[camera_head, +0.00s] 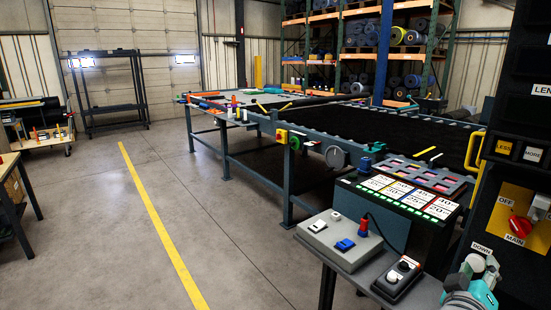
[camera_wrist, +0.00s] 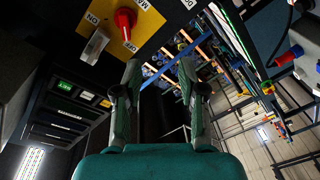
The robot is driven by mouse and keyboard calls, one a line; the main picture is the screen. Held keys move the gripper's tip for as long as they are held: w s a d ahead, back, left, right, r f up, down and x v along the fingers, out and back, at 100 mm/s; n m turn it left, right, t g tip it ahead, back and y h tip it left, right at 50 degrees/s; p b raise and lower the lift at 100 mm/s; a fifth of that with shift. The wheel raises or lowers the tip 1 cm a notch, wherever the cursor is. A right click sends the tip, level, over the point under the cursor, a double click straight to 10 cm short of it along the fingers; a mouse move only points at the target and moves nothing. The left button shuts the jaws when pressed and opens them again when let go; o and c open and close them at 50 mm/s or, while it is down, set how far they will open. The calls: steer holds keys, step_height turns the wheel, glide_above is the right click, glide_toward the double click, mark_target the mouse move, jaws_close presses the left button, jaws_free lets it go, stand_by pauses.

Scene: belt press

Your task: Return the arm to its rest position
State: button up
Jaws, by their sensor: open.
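My gripper (camera_wrist: 161,78) is open in the wrist view, with its two dark-green fingers apart and nothing between them. In the head view, a teal part of my arm shows at the bottom right corner, in front of the dark control cabinet (camera_head: 513,150). The cabinet's yellow switch plate with the red main switch (camera_head: 521,226) is just right of and above it. The red switch also shows in the wrist view (camera_wrist: 125,22), up and left of the fingers. I see no contact between the fingers and the cabinet. Most of my arm is out of frame.
A grey control box (camera_head: 338,241) and a small black switch box (camera_head: 397,279) sit on a stand left of my arm. A panel with white number cards (camera_head: 398,192) stands behind. The long belt table (camera_head: 290,190) runs behind them. Open concrete floor (camera_head: 90,230) lies left.

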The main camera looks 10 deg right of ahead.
steer(key=s+a+f+n+t+y, duration=0.3)
steer(key=a+f+y, duration=0.2)
steer(key=a+f, duration=0.45)
steer(key=s+a+f+n+t+y, duration=0.2)
steer(key=a+f+t+y, duration=0.15)
steer(key=a+f, duration=0.65)
steer(key=s+a+f+y, duration=0.1)
steer(key=s+a+y, duration=0.1)
steer(key=s, duration=0.6)
steer(key=s+a+f+m+y, duration=0.1)
steer(key=s+a+f+y, duration=0.1)
steer(key=s+a, duration=0.3)
steer(key=s+a+f+m+y, duration=0.1)
steer(key=s+a+f+y, duration=0.1)
steer(key=s, duration=0.8)
steer(key=shift+s+a+g+y, duration=0.35)
steer(key=shift+a+y, duration=0.2)
steer(key=shift+a, duration=0.55)
steer(key=shift+d+f, duration=0.1)
steer(key=shift+d, duration=0.05)
